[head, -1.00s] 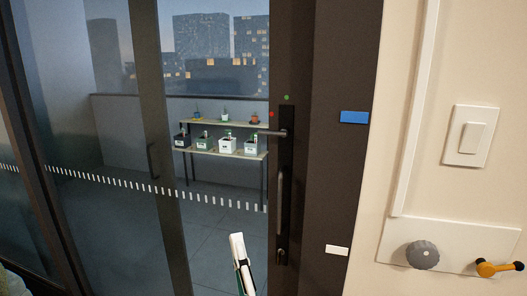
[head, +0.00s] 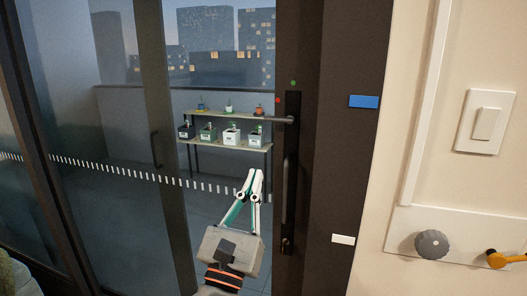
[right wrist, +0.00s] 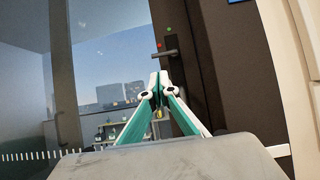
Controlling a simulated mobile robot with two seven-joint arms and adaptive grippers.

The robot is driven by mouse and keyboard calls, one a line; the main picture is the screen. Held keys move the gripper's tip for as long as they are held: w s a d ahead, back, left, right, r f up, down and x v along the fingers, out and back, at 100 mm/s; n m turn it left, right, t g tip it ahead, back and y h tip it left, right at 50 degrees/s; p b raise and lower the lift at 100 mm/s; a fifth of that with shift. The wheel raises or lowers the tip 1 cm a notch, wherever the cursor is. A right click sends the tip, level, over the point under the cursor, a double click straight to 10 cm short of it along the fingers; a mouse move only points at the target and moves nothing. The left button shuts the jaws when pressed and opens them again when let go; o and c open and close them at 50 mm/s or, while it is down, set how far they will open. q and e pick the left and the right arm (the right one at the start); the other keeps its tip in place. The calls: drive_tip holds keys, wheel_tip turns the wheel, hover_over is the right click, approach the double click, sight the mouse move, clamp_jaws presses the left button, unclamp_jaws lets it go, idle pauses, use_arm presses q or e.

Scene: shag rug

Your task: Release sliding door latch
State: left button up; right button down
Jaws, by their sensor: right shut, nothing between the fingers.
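The sliding glass door (head: 110,215) has a dark frame. On its right stile is a tall black lock plate (head: 290,105) with a lever latch (head: 275,118) pointing left, about level. A red dot (head: 278,100) is left of the plate top and a green dot (head: 293,83) is above it. A vertical pull handle (head: 286,190) and a small knob (head: 286,244) sit lower. My right gripper (head: 254,174) is shut and empty, pointing up, below and left of the lever, apart from it in the picture. The right wrist view shows its closed tips (right wrist: 160,77) below the lever (right wrist: 165,54). My left gripper is out of view.
A blue plate (head: 364,101) and a white plate (head: 343,239) are on the dark post. A light switch (head: 487,123), grey knob (head: 432,244) and yellow handle (head: 507,259) are on the right wall. A plant shelf (head: 225,143) stands beyond the glass.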

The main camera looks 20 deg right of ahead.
drive_tip(key=p, duration=0.2)
approach(279, 118)
drive_tip(key=w+d+r, duration=0.2)
drive_tip(key=w, duration=0.3)
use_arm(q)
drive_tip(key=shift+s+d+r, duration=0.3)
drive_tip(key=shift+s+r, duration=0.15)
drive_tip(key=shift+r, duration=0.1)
use_arm(e)
drive_tip(key=shift+w+r, duration=0.25)
drive_tip(key=shift+r, duration=0.15)
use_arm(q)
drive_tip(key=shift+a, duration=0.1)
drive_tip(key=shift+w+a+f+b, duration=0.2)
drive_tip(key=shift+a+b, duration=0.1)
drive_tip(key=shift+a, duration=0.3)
use_arm(e)
drive_tip(key=shift+r+m+g+h, duration=0.15)
drive_tip(key=shift+m+g+h, duration=0.25)
drive_tip(key=shift+m+h, duration=0.3)
